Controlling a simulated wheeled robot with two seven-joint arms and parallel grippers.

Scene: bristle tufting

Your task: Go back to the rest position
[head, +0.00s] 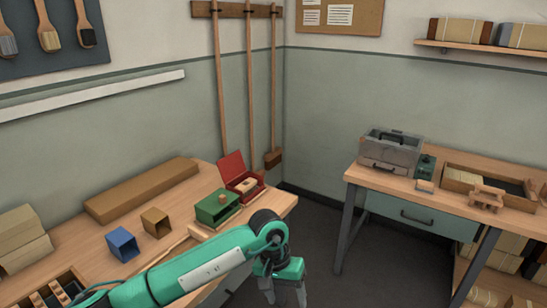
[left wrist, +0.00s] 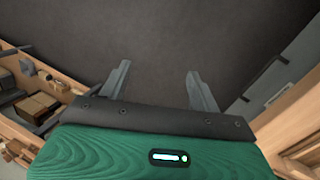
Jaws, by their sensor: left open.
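My left gripper (head: 287,292) hangs in front of the right end of the left workbench (head: 70,248), pointing down over the dark floor. In the left wrist view its two grey fingers (left wrist: 160,88) stand wide apart with only dark floor between them. It is open and holds nothing. My green left arm comes in from the lower left, crossing in front of the bench. My right gripper is in neither view.
The right bench (head: 352,174) bears a grey toolbox (head: 390,153) and a wooden tray (head: 512,203). Dark floor (head: 318,220) lies clear between the benches.

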